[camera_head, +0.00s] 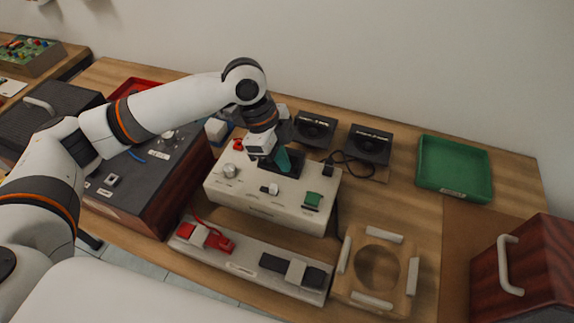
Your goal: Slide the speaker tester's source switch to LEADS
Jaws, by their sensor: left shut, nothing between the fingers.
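The speaker tester (255,208) is a cream box on the wooden bench in the middle of the head view. Its sloped top has a round pale knob (230,171), a small white slider-like control (270,189) near the front and a green part (312,200) at the right. I cannot read the labels, so I cannot tell which control is the source switch or its position. My left gripper (284,166) is shut and empty over the dark area at the back of the tester's top. It hides part of that area; contact cannot be told. My right gripper is not in view.
Two black speakers (370,145) stand behind the tester. A green tray (455,168) is at the right. A rail with red and black clips (250,262) and a wooden ring fixture (377,268) lie in front. A dark console (150,185) stands left, a red-brown box (530,270) right.

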